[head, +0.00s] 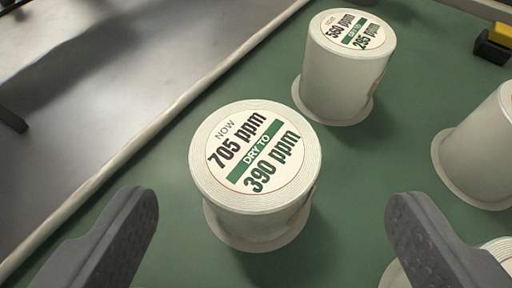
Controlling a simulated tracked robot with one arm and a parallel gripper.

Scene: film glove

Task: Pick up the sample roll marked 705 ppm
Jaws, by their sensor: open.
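The sample roll marked 705 ppm (256,170) stands upright on the green surface in the middle of the head view. Its round top label reads "NOW 705 ppm, DRY TO 390 ppm". My gripper (268,225) is open, with one dark grey finger at the lower left and one at the lower right. The roll shows between and beyond the fingers, apart from both. Nothing is held.
A similar roll marked 560 ppm (345,75) stands behind to the right. Another roll (482,150) is cut off at the right edge, and part of one more shows at the lower right. A yellow and black object (494,44) is at the upper right. A pale raised edge (150,135) bounds the green surface (130,170) on the left.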

